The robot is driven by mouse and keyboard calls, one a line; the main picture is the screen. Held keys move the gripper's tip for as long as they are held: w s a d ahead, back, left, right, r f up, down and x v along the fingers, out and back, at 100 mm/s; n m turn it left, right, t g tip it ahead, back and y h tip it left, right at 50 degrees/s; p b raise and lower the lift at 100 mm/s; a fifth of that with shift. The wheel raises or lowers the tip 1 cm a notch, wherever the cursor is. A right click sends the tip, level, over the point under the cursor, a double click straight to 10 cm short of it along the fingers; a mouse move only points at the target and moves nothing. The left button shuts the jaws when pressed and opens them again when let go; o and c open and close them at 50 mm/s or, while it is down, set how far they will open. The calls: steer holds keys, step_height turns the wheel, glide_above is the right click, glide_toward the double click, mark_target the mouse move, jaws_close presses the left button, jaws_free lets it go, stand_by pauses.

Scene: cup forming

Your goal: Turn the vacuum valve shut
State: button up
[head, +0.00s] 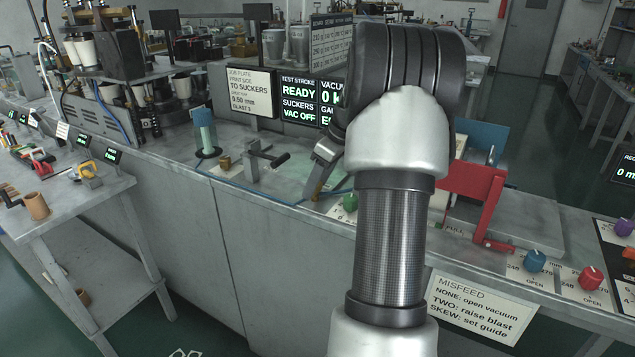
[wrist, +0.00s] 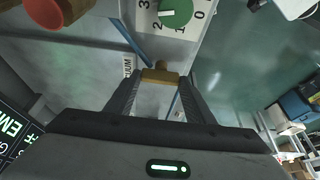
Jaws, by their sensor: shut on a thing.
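The vacuum valve shows as a small brass-yellow handle (wrist: 160,77) in the wrist view, beside a partly hidden label that ends in "UUM" (wrist: 127,68). My gripper (wrist: 160,82) has a finger on each side of the handle and is shut on it. In the head view my gripper (head: 317,188) reaches down to the bench top behind my forearm, with a bit of brass between its fingers. The rest of the valve is hidden. The screen (head: 299,101) reads "SUCKERS VAC OFF", and a partly covered vacuum reading starts with 0.
A green knob (wrist: 177,10) on a numbered dial sits close to the valve; it also shows in the head view (head: 350,201). A black crank handle (head: 267,157) stands to the left, a red bracket (head: 470,195) to the right. A blue line runs along the bench.

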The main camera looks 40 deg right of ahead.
steer(key=shift+s, duration=0.1)
steer(key=o, duration=1.1)
steer(key=shift+c, duration=0.2)
steer(key=p+v, duration=0.2)
steer(key=v, duration=1.5)
steer(key=shift+s+p, duration=0.15)
steer(key=shift+p, duration=0.15)
steer(key=shift+r, duration=0.1)
